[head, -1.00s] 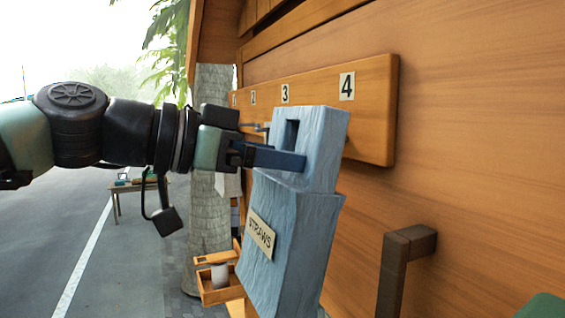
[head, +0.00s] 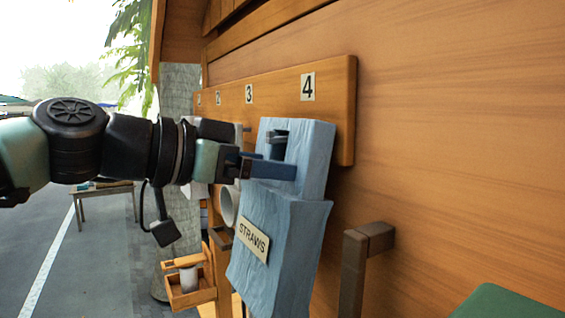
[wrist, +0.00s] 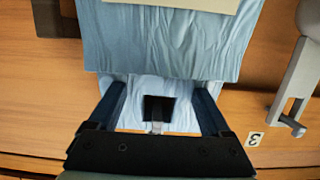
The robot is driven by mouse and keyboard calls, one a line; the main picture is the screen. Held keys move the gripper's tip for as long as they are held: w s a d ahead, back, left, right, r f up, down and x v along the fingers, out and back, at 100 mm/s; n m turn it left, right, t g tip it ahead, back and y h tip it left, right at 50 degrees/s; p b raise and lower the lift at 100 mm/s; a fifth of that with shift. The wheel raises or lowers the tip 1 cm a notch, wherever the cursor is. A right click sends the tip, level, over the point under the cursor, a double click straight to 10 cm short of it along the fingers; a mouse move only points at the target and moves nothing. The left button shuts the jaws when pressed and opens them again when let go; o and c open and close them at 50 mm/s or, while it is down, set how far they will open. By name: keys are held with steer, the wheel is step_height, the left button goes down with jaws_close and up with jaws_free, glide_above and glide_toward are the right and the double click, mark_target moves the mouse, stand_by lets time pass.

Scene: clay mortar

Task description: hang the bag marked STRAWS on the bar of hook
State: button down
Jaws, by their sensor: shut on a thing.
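The blue bag marked STRAWS (head: 275,250) hangs upright from my gripper (head: 285,165), in front of the number 4 end of the hook board (head: 340,110). In the wrist view, my gripper (wrist: 160,95) has one finger on each side of the bag's narrow top (wrist: 135,92), shut on it. The top has a dark rectangular hole. A grey metal hook end (head: 277,137) shows in the hole, and the wrist view also shows a small grey piece of it (wrist: 156,127). How deep it sits is hidden. The 4 tag (head: 308,86) is above the bag.
Tag 3 (head: 249,94) is to the left; a grey hook (wrist: 290,105) shows near it in the wrist view. A brown bracket (head: 355,260) projects from the wooden wall at lower right. A small wooden holder (head: 190,290) with a white roll stands lower left.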

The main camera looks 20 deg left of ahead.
stand_by(0.4)
jaws_free()
steer(key=shift+s+a, duration=0.1)
steer(key=p+v, duration=0.4)
steer(key=v, duration=0.9)
